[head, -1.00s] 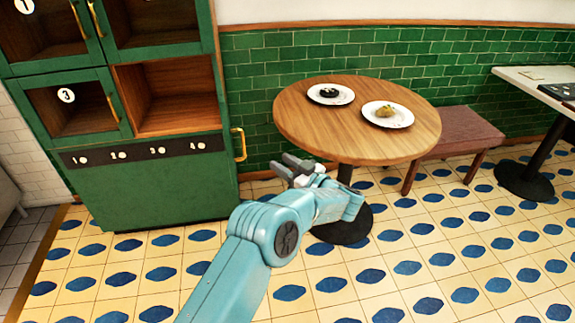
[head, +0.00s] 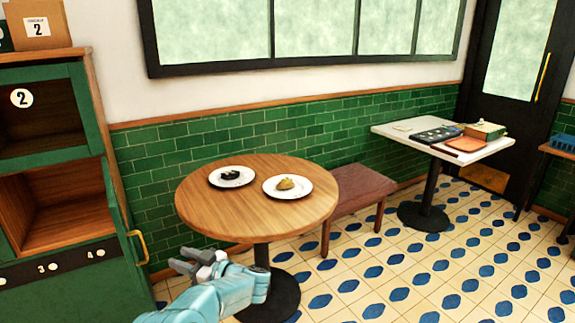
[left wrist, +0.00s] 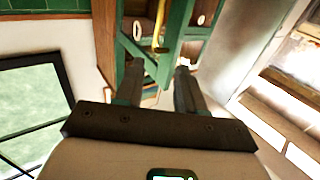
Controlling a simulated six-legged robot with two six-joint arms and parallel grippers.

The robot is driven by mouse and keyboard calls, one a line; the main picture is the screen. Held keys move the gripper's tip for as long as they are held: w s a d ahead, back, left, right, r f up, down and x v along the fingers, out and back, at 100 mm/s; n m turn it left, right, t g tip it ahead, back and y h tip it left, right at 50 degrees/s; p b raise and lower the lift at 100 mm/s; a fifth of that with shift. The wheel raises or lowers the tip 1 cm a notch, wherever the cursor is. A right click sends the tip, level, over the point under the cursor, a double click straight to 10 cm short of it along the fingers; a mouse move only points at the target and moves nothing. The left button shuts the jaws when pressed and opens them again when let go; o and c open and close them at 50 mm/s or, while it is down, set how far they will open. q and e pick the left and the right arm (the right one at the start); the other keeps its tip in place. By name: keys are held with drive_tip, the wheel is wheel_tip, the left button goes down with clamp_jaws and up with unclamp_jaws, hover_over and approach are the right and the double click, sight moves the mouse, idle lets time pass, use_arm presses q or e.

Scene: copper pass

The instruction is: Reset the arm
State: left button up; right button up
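My left arm comes in at the bottom of the head view. Its gripper (head: 198,262) is in front of the round wooden table (head: 215,210), below the tabletop level in the picture. In the left wrist view the two fingers of the left gripper (left wrist: 158,80) stand apart with nothing between them; the green cabinet shows beyond them. My right gripper is not in either view.
Two white plates (head: 247,182) (head: 303,195) with food rest on the round table. A green cabinet (head: 90,270) with an open compartment stands at left. A reddish bench (head: 362,185) and a white table (head: 388,130) with trays stand right. Patterned floor is clear at front right.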

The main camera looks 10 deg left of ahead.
use_arm(q)
drive_tip(key=s+a+f+m+t+h+p, duration=0.2)
drive_tip(key=a+f+m+t+p, duration=0.15)
drive_tip(key=m, duration=0.25)
drive_tip(key=s+d+f+m+t+h+p, duration=0.1)
drive_tip(key=s+d+f+m+h+p, duration=0.1)
drive_tip(key=s+d+f+m+h, duration=0.65)
drive_tip(key=s+d+f+g+h, duration=0.3)
drive_tip(key=s+d, duration=0.2)
drive_tip(key=s, duration=0.4)
drive_tip(key=s+d+f+n+g+h, duration=0.1)
drive_tip(key=s+d+f+g+h, duration=0.2)
drive_tip(key=s, duration=0.6)
drive_tip(key=s+d+f+g+h, duration=0.3)
drive_tip(key=s+d+h, duration=0.2)
drive_tip(key=s+d, duration=0.3)
drive_tip(key=shift+s+f+n, duration=0.35)
drive_tip(key=shift+s, duration=0.1)
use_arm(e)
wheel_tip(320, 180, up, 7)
use_arm(q)
drive_tip(key=shift+w+d, duration=0.15)
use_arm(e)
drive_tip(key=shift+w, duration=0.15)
